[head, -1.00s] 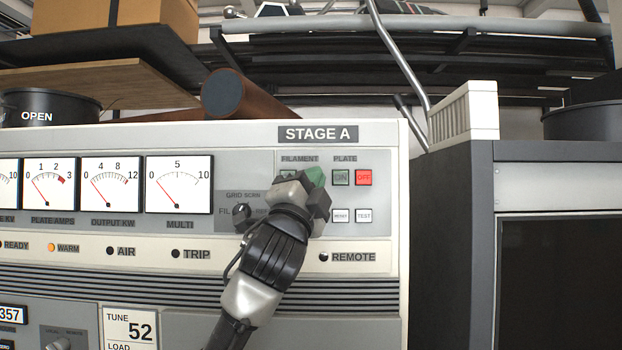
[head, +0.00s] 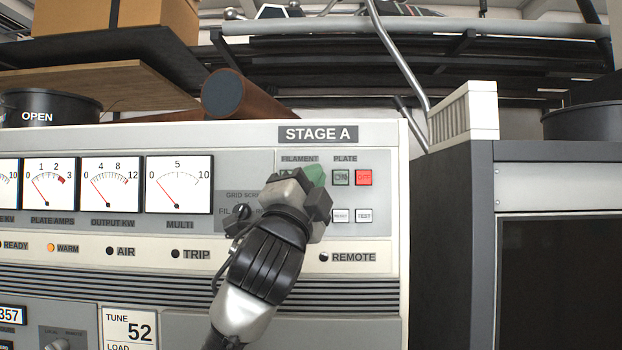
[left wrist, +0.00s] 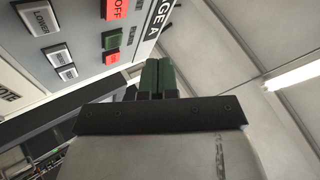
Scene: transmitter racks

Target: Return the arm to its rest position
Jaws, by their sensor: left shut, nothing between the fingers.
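My left arm reaches up from the bottom of the head view to the front of the STAGE A panel (head: 345,270). My left gripper (head: 316,174) has green fingertips and is shut and empty. It covers most of the FILAMENT buttons, just left of the PLATE buttons. In the left wrist view the closed green fingers (left wrist: 158,76) point up past the panel, with a gap beside the buttons. My right gripper is not in view.
The PLATE ON button (head: 341,177) and red OFF button (head: 364,177) show right of the gripper. The WARM lamp (head: 51,247) glows orange. Dark pipes cross behind the rack. A grey cabinet (head: 448,250) stands right of the panel.

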